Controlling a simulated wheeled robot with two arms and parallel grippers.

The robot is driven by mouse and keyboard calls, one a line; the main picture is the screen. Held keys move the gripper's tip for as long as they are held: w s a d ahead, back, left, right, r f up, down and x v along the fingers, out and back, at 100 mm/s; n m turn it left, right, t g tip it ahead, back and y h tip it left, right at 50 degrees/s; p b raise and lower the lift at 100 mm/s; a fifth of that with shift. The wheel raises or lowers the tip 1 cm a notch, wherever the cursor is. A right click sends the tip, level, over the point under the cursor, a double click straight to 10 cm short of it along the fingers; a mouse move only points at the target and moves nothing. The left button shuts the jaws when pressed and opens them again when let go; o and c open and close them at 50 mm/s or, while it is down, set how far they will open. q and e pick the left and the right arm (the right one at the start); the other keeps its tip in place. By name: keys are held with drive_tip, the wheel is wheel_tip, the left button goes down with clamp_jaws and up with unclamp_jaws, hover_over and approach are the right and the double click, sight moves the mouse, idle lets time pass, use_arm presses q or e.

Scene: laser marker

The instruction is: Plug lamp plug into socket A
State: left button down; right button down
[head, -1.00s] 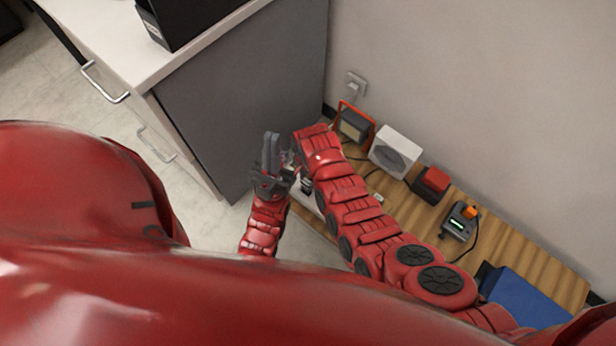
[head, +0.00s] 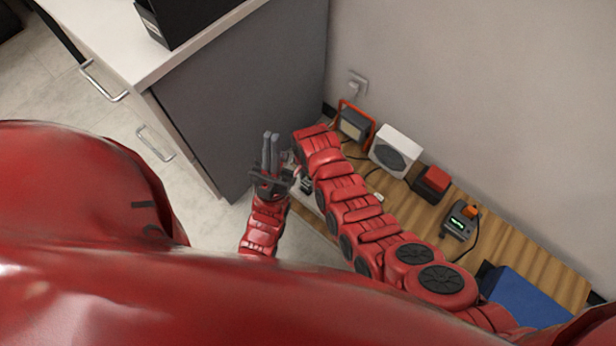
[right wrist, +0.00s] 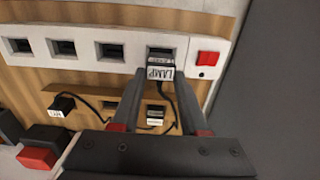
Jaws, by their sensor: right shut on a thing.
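The white power strip (right wrist: 130,50) lies across the top of the right wrist view, with a row of dark sockets and a red switch (right wrist: 207,58) at its right end. My right gripper (right wrist: 161,80) is shut on the lamp plug (right wrist: 163,68), whose white label reads LAMP. The plug is at the socket nearest the switch; how deep it sits I cannot tell. No socket letter is readable. In the head view my right gripper is mostly hidden behind its arm. My left gripper (head: 270,138) points up beside it, its two fingers close together and apparently empty.
Other labelled plugs (right wrist: 62,106) (right wrist: 155,117) lie on the wood below the strip. The wooden bench (head: 530,258) carries a lamp (head: 353,124), a white speaker-like box (head: 396,152), a red-black box (head: 431,182), a charger (head: 459,220) and a blue box (head: 525,298). A grey cabinet (head: 240,100) stands left.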

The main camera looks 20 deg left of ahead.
drive_tip(key=shift+f+b, duration=1)
drive_tip(key=shift+f, duration=0.35)
drive_tip(key=shift+c, duration=1.7)
unclamp_jaws()
